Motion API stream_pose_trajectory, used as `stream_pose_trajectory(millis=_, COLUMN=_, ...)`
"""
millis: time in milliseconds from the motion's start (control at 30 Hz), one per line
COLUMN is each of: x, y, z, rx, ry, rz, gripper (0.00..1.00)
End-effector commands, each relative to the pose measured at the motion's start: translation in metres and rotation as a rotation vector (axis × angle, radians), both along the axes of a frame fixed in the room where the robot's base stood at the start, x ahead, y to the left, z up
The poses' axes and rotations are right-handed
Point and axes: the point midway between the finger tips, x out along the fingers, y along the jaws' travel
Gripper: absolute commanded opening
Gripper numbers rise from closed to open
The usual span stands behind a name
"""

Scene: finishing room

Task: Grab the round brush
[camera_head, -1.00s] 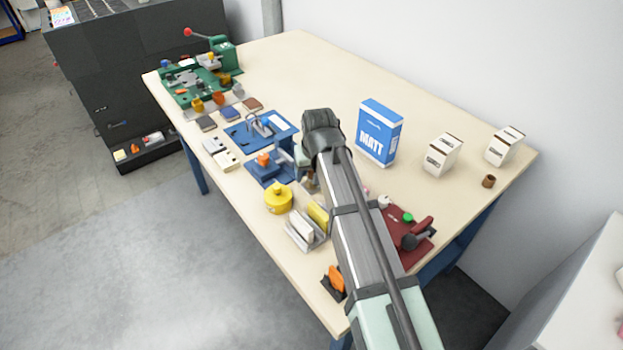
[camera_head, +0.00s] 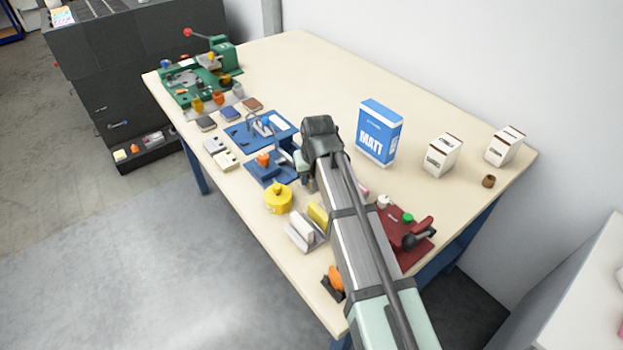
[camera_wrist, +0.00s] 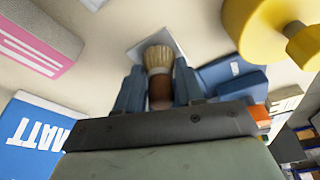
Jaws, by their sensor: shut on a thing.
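The round brush (camera_wrist: 159,62) has pale bristles and a brown handle. In the wrist view it sits between the two blue fingers of my gripper (camera_wrist: 158,88), which is shut on it. A pale square plate or card (camera_wrist: 160,42) shows behind the bristles; I cannot tell whether the brush touches it. In the head view my gripper (camera_head: 306,172) is low over the middle of the table, beside the blue stand, and my arm hides the brush there.
A blue MATT box (camera_head: 379,133) stands right of my wrist. A yellow round container (camera_head: 278,198), a blue stand (camera_head: 270,168) and a tray with blocks (camera_head: 305,232) lie to the left. A dark red board (camera_head: 405,235) is at the right. The table's far middle is clear.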

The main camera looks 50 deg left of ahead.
Motion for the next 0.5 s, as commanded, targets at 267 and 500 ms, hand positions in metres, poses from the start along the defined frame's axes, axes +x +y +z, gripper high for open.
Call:
stream_pose_trajectory(millis=267, x=0.0, y=0.0, z=0.0, rx=0.0, ry=0.0, rz=0.0, gripper=0.07)
stream_pose_trajectory(millis=500, x=0.0, y=0.001, z=0.017, rx=0.001, ry=0.0, rz=0.0, gripper=0.07)
